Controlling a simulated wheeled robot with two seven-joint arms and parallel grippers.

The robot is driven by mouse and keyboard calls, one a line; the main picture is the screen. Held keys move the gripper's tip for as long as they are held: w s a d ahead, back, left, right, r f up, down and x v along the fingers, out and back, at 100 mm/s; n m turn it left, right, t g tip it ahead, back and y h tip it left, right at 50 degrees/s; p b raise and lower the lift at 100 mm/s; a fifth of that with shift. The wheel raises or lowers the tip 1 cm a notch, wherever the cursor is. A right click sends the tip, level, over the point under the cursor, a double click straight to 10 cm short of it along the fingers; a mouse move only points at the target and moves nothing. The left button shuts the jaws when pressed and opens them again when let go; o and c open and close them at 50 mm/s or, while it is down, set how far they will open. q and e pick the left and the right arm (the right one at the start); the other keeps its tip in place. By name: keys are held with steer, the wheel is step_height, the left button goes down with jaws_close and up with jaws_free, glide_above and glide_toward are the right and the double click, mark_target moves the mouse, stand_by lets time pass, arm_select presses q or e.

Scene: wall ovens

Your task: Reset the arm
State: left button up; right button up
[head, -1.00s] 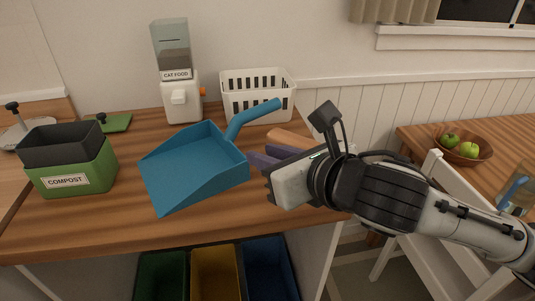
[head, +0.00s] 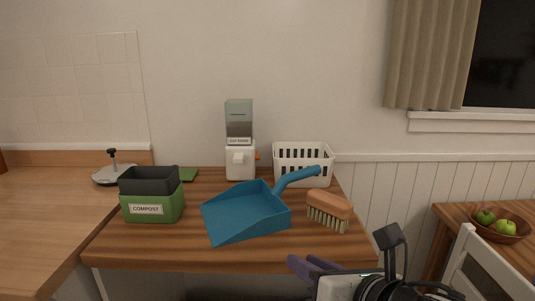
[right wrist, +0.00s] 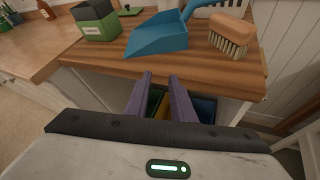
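My right gripper (head: 314,268) is low in the head view, in front of the counter's front edge. In the right wrist view its two purple fingers (right wrist: 160,92) stand apart with nothing between them, so it is open and empty. It is clear of the blue dustpan (head: 245,214) and the wooden brush (head: 329,209), which both rest on the counter. The dustpan also shows in the right wrist view (right wrist: 157,36), with the brush (right wrist: 233,36) to its right. My left gripper is in neither view.
The wooden counter (head: 190,238) holds a green compost bin (head: 153,209), a cat food dispenser (head: 240,160) and a white basket (head: 303,152). Coloured bins (right wrist: 203,108) stand below the counter. At right are a white chair (head: 473,262) and a bowl of apples (head: 513,235).

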steer(key=s+f+m+g, duration=0.1)
steer(key=s+f+m, duration=0.1)
steer(key=f+m, duration=0.8)
steer(key=s+f+m+g, duration=0.1)
steer(key=s+f+m, duration=0.2)
steer(key=f+m, duration=0.8)
steer(key=s+d+f+m+h, duration=0.1)
steer(key=s+d+f+m, duration=0.3)
steer(key=s+f+m, duration=0.2)
steer(key=s+d+f+m+g+h, duration=0.1)
steer(key=s+d+f+m+h, duration=0.1)
steer(key=s+d+f+m, duration=0.2)
steer(key=s+f+m, duration=0.3)
steer(key=s+f, duration=0.1)
steer(key=f, duration=0.2)
steer(key=shift+s+d+f, duration=0.15)
steer(key=shift+d+f, duration=0.05)
